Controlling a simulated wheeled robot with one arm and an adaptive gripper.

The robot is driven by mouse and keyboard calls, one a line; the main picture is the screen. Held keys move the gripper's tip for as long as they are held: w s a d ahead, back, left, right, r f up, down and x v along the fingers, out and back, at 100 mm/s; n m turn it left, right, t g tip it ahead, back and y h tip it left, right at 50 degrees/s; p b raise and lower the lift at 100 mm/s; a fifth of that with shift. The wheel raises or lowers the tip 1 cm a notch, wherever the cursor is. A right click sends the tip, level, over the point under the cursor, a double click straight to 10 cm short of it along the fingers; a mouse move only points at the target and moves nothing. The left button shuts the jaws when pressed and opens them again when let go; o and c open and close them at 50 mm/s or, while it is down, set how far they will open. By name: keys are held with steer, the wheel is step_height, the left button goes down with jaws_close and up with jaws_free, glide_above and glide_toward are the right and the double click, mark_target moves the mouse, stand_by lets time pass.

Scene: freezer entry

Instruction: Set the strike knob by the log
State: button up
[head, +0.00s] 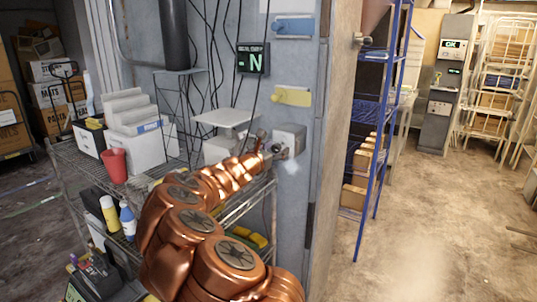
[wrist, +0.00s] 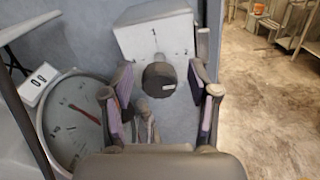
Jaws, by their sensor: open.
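The knob (wrist: 158,76) is dark and round, on the front of a pale box (wrist: 155,36) fixed to the grey wall. A small light mark shows on its lower right, and a short dark mark stands on the box above it. In the head view the box (head: 291,136) is at the end of my copper arm. My gripper (wrist: 160,98) is open, with one finger on each side of the knob; I cannot tell whether they touch it. In the head view my gripper (head: 268,148) is small and partly hidden. I cannot make out a log for certain.
A round dial with a red needle (wrist: 78,122) is close left of my gripper. A wire shelf (head: 75,165) with boxes and a red cup (head: 114,165) stands left. A display reading N (head: 253,60) and a yellow plate (head: 291,96) are above.

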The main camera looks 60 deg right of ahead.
steer(key=a, duration=1.1)
steer(key=shift+s+a, duration=0.3)
steer(key=shift+a, duration=0.05)
stand_by(0.4)
steer(key=s+a+m+g+y, duration=0.3)
steer(key=s+a+m+y, duration=0.2)
steer(key=s+a+m, duration=0.65)
steer(key=s+a+f+m+y, duration=0.1)
steer(key=s+a+f+y, duration=0.3)
steer(key=a, duration=0.7)
steer(key=s+a+f+m+y+p, duration=0.1)
steer(key=s+a+f+y, duration=0.3)
steer(key=a, duration=0.7)
steer(key=s+a+f+m+y, duration=0.3)
steer(key=s+a+f+y, duration=0.1)
steer(key=a, duration=0.7)
steer(key=shift+s+a+f+t+y, duration=0.25)
steer(key=shift+s+f+y, duration=0.2)
steer(key=shift+s, duration=0.5)
